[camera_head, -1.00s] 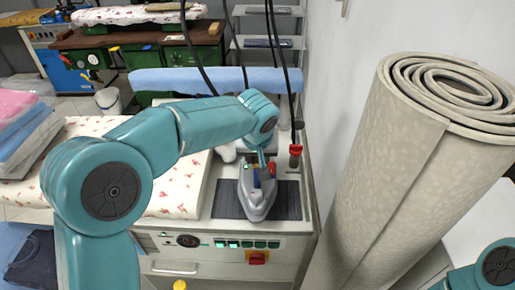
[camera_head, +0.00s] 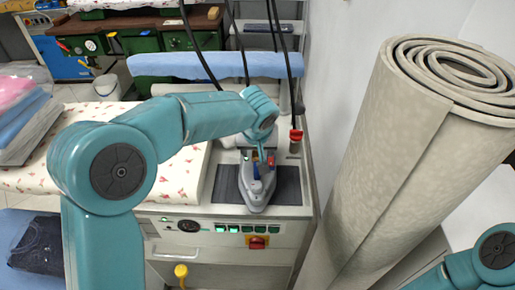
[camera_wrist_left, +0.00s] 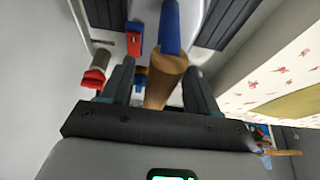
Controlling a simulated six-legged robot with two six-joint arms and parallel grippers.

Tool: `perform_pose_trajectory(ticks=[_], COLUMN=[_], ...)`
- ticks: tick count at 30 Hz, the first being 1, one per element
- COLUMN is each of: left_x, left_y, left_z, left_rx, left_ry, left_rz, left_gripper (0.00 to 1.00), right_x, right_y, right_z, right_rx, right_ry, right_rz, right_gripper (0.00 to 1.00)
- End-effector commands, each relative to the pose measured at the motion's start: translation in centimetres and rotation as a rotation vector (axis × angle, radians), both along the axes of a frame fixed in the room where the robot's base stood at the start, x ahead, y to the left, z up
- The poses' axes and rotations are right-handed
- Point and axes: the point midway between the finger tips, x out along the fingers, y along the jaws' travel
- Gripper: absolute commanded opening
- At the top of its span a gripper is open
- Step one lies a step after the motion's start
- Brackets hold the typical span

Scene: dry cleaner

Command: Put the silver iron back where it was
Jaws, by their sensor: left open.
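The silver iron (camera_head: 257,192) sits on a dark pad (camera_head: 288,188) at the right end of the ironing station. It also shows at the top of the left wrist view (camera_wrist_left: 192,12), with its blue handle (camera_wrist_left: 169,28) and a red part (camera_wrist_left: 135,40). My left gripper (camera_head: 261,157) is at the iron's handle end. In the left wrist view its fingers (camera_wrist_left: 158,80) stand apart on either side of the brown end (camera_wrist_left: 163,82) of the handle. Contact is not clear. My right gripper is out of view; only part of that arm shows at lower right.
A floral padded board (camera_head: 180,180) lies left of the iron. A red-topped post (camera_head: 295,138) and hanging black cables stand close behind it. A large beige roll (camera_head: 410,160) and a wall bound the right side. Folded clothes (camera_head: 20,120) lie at far left.

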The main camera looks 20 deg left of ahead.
Motion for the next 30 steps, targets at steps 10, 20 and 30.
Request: perform_pose_trajectory(ticks=[10, 20, 30], left_x=[-1.8, -4.1, -4.4], left_y=[-0.6, -1.2, -1.3], left_z=[5.0, 10.5, 11.2], left_rx=[-0.001, 0.0, 0.0], left_ry=[-0.007, -0.002, 0.0], left_rz=[-0.001, -0.001, 0.0], left_gripper=[0.6, 0.6, 0.6], right_x=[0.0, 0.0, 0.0], right_y=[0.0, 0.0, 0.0], right_z=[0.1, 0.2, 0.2], right_rx=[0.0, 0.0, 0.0], right_ry=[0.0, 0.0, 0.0], right_rz=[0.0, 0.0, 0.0], right_gripper=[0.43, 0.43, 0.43])
